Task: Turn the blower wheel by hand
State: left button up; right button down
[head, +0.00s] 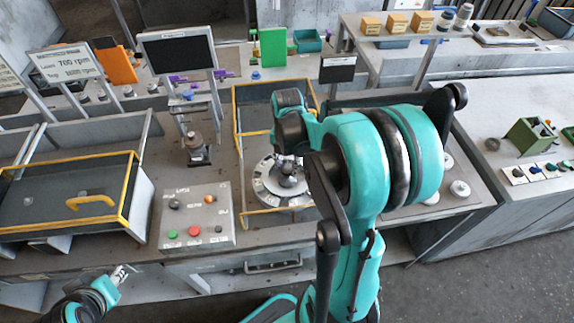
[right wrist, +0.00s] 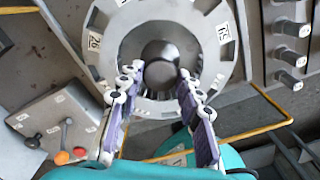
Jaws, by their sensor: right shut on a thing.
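The blower wheel (head: 268,190) is a grey disc with numbered labels around its rim, lying in the yellow-edged housing in the head view. In the right wrist view the wheel (right wrist: 110,22) fills the upper middle, with a dark round hub (right wrist: 160,62) at its centre. My right gripper (right wrist: 158,78) is over the wheel, its purple-padded fingers on either side of the hub and shut on it. In the head view my right arm hides part of the wheel and most of these fingers. My left gripper (head: 122,273) is low at the left, away from the wheel; its jaw opening is unclear.
A control box (head: 196,218) with green and red buttons stands left of the wheel. A yellow-edged bin (head: 72,200) is further left. A screen (head: 177,50) stands behind. Grey cylinders (head: 459,188) are right of my right arm. The floor in front is clear.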

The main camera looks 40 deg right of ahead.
aim_at(287, 169)
jog(key=shift+n, duration=0.4)
jog(key=c, duration=1)
grip_release()
notch_tip(287, 169, up, 12)
